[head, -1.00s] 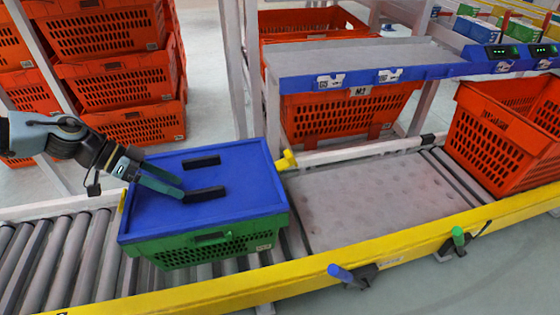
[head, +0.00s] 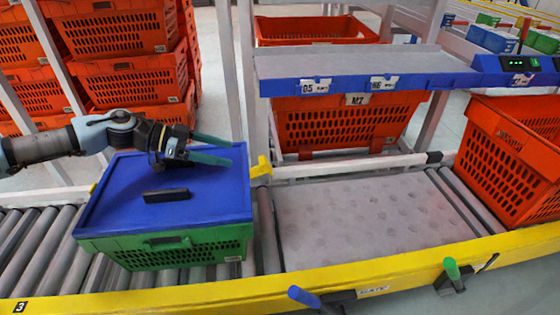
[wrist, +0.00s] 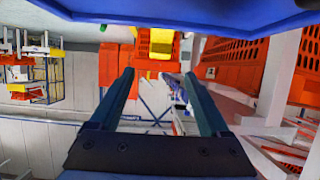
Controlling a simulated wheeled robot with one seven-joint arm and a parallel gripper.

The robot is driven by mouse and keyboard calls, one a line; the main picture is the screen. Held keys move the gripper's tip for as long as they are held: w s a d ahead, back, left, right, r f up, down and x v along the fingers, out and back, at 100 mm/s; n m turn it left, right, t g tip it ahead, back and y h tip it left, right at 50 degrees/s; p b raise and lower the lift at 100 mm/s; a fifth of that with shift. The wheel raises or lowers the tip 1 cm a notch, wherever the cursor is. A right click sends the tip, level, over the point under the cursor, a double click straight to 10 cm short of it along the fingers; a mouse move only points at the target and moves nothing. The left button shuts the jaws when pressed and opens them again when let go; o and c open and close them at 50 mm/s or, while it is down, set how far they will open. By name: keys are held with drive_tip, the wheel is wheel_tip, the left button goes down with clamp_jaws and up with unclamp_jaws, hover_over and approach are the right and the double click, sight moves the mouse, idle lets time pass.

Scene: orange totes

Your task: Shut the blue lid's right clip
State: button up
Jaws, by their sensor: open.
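The blue lid (head: 120,180) lies on a green crate (head: 170,249) on the roller conveyor. Its right yellow clip (head: 261,168) sticks out and up from the lid's right edge, looking open. A bit of the left yellow clip (head: 93,188) shows at the left edge. My gripper (head: 230,150) is above the lid's far right part, open and empty, with both fingers pointing right, short of the right clip. In the wrist view my open fingers (wrist: 159,74) frame a gap with a yellow shape beyond, which I cannot identify for certain.
One black lid handle (head: 166,195) shows in front of the gripper. A blue-edged shelf (head: 360,82) stands behind on grey posts. An orange tote (head: 515,150) sits on the conveyor at right. The grey plate (head: 350,215) between is clear. A yellow rail (head: 400,270) runs along the front.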

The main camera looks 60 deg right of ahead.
sight(261, 160)
drive_tip(key=x, duration=1.1)
drive_tip(key=shift+d+r, duration=0.15)
drive_tip(key=shift+c, duration=0.2)
clamp_jaws()
